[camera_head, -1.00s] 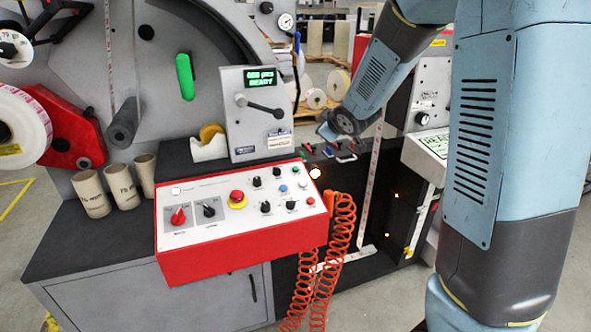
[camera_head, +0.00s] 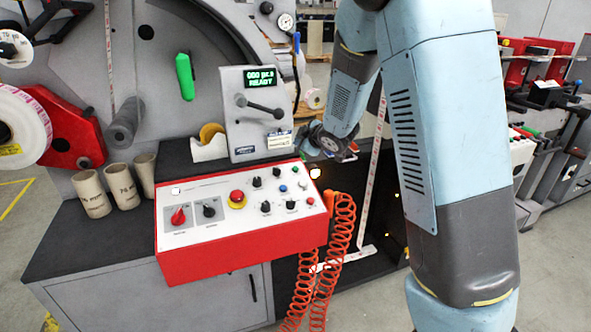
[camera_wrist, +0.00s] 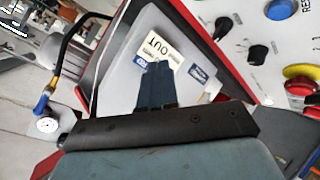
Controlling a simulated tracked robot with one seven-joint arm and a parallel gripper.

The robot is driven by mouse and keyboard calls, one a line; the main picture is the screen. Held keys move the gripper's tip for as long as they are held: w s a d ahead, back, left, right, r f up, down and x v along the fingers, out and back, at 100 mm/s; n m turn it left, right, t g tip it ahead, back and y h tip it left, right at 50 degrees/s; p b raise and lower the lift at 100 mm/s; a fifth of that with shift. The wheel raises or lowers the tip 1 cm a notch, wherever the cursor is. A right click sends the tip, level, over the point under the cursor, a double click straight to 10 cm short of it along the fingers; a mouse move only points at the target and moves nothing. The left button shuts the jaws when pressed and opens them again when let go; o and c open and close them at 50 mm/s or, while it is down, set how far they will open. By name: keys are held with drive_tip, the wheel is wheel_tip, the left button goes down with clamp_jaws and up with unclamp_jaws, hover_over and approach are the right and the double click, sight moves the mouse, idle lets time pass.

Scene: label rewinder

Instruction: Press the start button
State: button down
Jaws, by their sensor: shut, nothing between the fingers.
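The red control box (camera_head: 215,262) has a sloped white panel with several buttons and knobs. A small green button (camera_head: 295,169), which looks like the start button, sits at the panel's upper right. Its label is too small to read, and I cannot make it out in the wrist view. A blue button (camera_head: 283,188) is below it; in the wrist view a blue button (camera_wrist: 308,6) is marked RESET. My gripper is just behind the panel's right end in the head view, its fingertips unclear. In the wrist view my gripper (camera_wrist: 156,68) is shut and empty, apart from the buttons.
A red emergency stop (camera_head: 237,196) with a yellow collar is mid-panel. The grey display box (camera_head: 240,125) stands behind the panel; its screen (camera_head: 261,78) reads READY. Orange coiled hoses (camera_head: 340,225) hang at the panel's right. Cardboard cores (camera_head: 91,195) stand left.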

sight(295, 169)
drive_tip(key=shift+w+a+f, duration=0.1)
drive_tip(key=shift+w+f, duration=0.3)
drive_tip(key=shift+f, duration=1)
drive_tip(key=shift+w+a+f, duration=0.15)
drive_tip(key=shift+w+f, duration=0.2)
drive_tip(key=shift+f, duration=1)
drive_tip(key=shift+w+a+f, duration=0.1)
drive_tip(key=shift+w+f, duration=0.3)
drive_tip(key=shift+f, duration=1)
